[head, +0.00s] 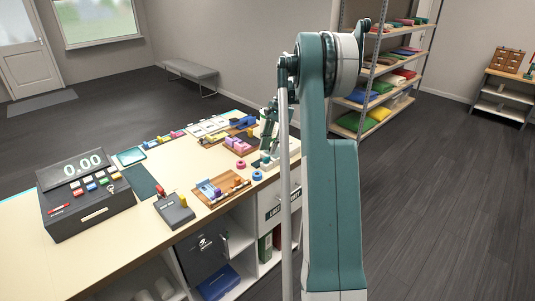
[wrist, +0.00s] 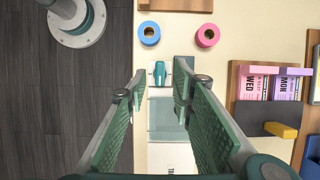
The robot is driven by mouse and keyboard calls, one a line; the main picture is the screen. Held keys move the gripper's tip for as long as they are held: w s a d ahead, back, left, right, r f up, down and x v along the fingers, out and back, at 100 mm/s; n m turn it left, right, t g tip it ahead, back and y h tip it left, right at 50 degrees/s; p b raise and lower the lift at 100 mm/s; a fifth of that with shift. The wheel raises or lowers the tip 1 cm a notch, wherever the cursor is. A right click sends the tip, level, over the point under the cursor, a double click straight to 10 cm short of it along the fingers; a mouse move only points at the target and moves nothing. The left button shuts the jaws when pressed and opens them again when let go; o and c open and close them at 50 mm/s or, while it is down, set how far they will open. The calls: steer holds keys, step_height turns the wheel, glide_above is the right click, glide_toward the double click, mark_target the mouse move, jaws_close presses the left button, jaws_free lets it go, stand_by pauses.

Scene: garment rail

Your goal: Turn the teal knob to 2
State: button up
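The teal knob (wrist: 160,72) shows in the wrist view as a small upright grip on a white-and-grey plate, near the counter's edge. Its dial marks and the figure 2 cannot be read. My gripper (wrist: 159,88) is open, with its two green padded fingers spread left and right of the knob in the picture. Nothing is between the pads, and I cannot tell the height gap to the knob. In the head view my gripper (head: 268,135) points down over the counter's far end; the knob there is too small or hidden to make out.
Blue (wrist: 149,33) and pink (wrist: 207,36) rings lie just beyond the knob. A wooden rack with WED and MON cards (wrist: 270,85) stands to the right. The counter (head: 105,240) also bears a till (head: 85,195) and card reader (head: 175,210). Dark floor lies left in the wrist view.

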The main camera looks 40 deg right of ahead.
steer(key=v, duration=0.7)
steer(key=shift+d+r, duration=0.2)
steer(key=shift+r, duration=0.1)
steer(key=shift+a, duration=0.1)
steer(key=s+a+r+n+t+h, duration=0.1)
steer(key=s+a+r+n, duration=0.2)
steer(key=a, duration=0.8)
steer(key=s+a+r+n+h, duration=0.15)
steer(key=a+r, duration=0.45)
steer(key=a, duration=0.6)
steer(key=s+a+r+n+t+h, duration=0.1)
steer(key=s+a+r+n, duration=0.25)
steer(key=a, duration=0.75)
steer(key=s+a+n+t, duration=0.2)
steer(key=s+a+n, duration=0.2)
steer(key=s+a, duration=0.75)
steer(key=s+a+f+n+t, duration=0.3)
steer(key=s+a+f+n, duration=0.3)
steer(key=s+a, duration=0.5)
step_height(320, 180, down, 2)
steer(key=shift+s+a+f+h, duration=0.15)
steer(key=shift+s+a+h, duration=0.15)
steer(key=shift+s+h, duration=0.2)
